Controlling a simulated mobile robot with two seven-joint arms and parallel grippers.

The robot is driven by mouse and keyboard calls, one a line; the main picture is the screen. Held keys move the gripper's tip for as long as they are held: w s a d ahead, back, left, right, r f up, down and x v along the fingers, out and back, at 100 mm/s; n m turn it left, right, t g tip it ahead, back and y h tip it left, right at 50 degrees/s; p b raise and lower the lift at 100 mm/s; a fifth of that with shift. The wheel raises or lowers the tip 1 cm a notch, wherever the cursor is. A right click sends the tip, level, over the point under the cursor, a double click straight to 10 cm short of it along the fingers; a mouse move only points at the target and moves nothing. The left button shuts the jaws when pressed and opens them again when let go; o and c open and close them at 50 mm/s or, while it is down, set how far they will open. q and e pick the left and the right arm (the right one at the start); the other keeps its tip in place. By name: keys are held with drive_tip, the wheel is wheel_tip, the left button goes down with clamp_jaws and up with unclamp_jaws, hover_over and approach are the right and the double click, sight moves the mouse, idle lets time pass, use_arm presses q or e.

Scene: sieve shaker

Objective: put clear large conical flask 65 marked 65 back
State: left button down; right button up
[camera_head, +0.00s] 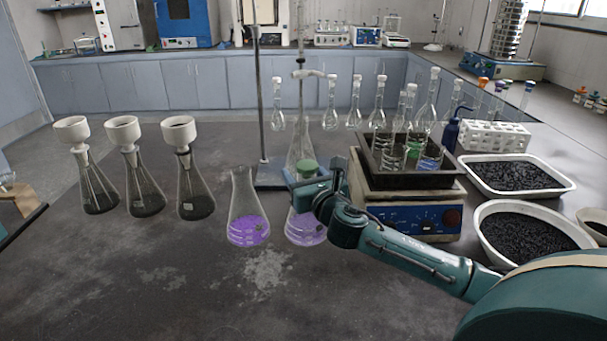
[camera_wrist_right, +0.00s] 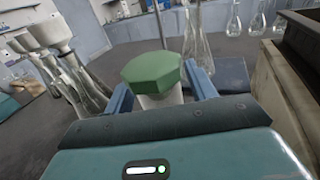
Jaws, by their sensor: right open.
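A clear conical flask with purple liquid and a green stopper (camera_head: 305,232) stands upright on the dark bench. Its green stopper (camera_wrist_right: 152,68) also shows in the right wrist view. My right gripper (camera_head: 312,184) is at this flask's neck, with its two open fingers on either side, just below the stopper. Whether the fingers touch the neck I cannot tell. A second clear conical flask with purple liquid (camera_head: 248,215), without a stopper, stands just to its left. A clear conical flask (camera_head: 301,150) stands behind, on the stand's base. No mark 65 is legible. My left gripper is out of view.
Several flasks with white funnels (camera_head: 145,190) stand at the left. A stand (camera_head: 262,95) rises behind the purple flasks. A blue-fronted device (camera_head: 415,220) with a glassware tray is close on the right. White trays of black granules (camera_head: 525,230) lie farther right. The front bench is clear.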

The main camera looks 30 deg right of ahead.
drive_tip(key=shift+r, duration=0.1)
drive_tip(key=s+a, duration=0.2)
drive_tip(key=s, duration=1)
